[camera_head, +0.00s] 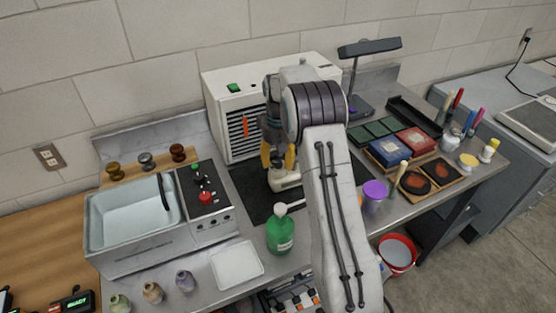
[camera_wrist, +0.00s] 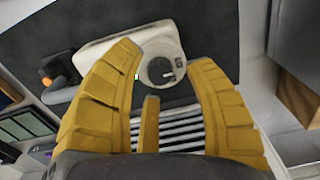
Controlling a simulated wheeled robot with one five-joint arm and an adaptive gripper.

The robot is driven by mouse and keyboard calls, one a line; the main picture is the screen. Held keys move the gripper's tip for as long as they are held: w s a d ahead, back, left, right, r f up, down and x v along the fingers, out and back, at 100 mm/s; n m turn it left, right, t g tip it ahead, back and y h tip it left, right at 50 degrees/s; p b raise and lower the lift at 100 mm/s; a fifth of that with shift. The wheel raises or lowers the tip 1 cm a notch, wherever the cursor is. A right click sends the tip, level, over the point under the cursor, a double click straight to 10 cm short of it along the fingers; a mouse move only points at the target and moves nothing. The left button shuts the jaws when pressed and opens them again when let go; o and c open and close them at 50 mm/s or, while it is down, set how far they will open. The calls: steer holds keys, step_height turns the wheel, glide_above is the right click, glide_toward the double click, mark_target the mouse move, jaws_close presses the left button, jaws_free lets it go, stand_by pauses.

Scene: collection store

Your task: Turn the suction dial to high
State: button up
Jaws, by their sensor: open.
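A round grey dial (camera_wrist: 160,71) with a pale pointer mark sits on a small white device (camera_wrist: 110,45) in the wrist view. I cannot read any setting labels around it. The white device (camera_head: 284,181) also shows in the head view, on the dark mat (camera_head: 252,190), partly hidden by my gripper and arm. My gripper (camera_head: 278,160) points down above the device with its yellow fingers apart. In the wrist view the fingertips (camera_wrist: 168,60) are on either side of the dial, with nothing held; whether they touch it cannot be told.
A white box with a grille (camera_head: 221,92) stands close behind my gripper. A sink (camera_head: 100,235) is at left; a lamp (camera_head: 370,47) and trays are at right.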

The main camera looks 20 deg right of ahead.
steer(key=shift+f, duration=0.45)
jaws_close()
stand_by(0.3)
